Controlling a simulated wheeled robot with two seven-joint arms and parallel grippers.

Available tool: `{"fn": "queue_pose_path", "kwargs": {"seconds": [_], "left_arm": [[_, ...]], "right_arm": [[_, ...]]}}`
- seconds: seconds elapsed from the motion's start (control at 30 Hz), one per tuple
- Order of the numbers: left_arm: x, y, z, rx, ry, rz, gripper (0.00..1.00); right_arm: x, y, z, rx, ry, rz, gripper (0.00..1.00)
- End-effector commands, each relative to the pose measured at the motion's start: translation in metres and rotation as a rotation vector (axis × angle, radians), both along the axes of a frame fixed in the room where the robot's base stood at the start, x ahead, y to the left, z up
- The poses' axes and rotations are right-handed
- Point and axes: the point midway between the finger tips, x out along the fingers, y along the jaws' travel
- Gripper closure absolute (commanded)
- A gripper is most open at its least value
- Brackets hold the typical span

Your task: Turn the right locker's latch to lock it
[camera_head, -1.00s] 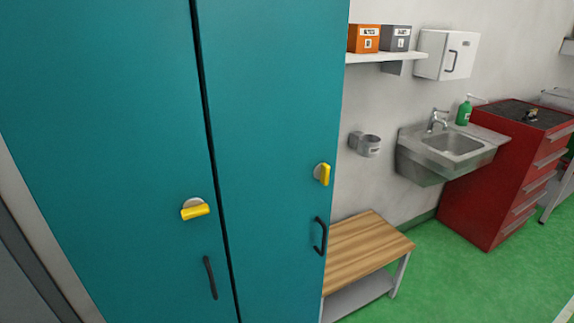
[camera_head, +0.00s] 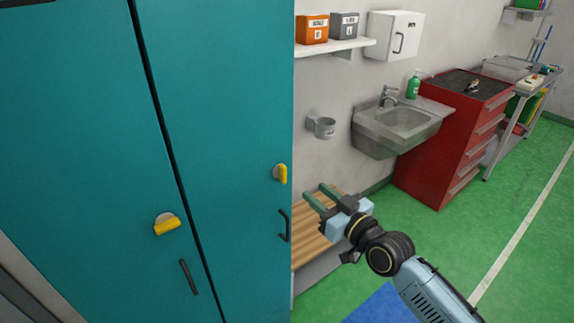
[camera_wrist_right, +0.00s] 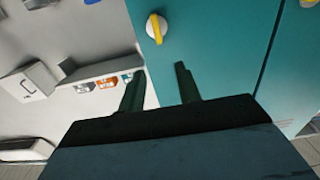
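The right locker (camera_head: 225,130) is a tall teal door, shut, with a yellow latch (camera_head: 282,174) on a grey round base near its right edge. The latch's yellow handle stands roughly upright. It also shows in the right wrist view (camera_wrist_right: 154,30), beyond the fingers. The left locker's latch (camera_head: 168,223) has its yellow handle lying nearly level. My right gripper (camera_head: 317,196) is open and empty, to the right of and slightly below the right latch, apart from it. It also shows in the right wrist view (camera_wrist_right: 157,88). My left gripper is not in view.
A black door handle (camera_head: 284,226) sits below the right latch. A wooden bench (camera_head: 308,250) stands beside the locker, partly behind my right gripper. A wall cup (camera_head: 322,127), a sink (camera_head: 400,122) and a red drawer cabinet (camera_head: 455,135) are further right. Green floor is open at right.

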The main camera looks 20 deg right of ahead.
Motion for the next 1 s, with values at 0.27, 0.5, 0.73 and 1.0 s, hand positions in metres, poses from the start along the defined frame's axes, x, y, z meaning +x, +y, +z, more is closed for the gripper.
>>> {"fn": "queue_pose_path", "kwargs": {"seconds": [0.27, 0.5, 0.73, 1.0], "left_arm": [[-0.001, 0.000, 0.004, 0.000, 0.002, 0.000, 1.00], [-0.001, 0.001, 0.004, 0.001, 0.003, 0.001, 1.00], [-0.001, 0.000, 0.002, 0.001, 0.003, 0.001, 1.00], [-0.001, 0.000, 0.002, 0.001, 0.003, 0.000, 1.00]], "right_arm": [[0.049, 0.018, 0.001, 0.001, -0.001, 0.000, 0.66], [0.091, 0.033, 0.000, 0.001, 0.001, -0.001, 0.66], [0.113, 0.041, -0.001, 0.002, 0.002, -0.001, 0.66], [0.118, 0.043, -0.002, -0.001, 0.003, -0.001, 0.66]]}}
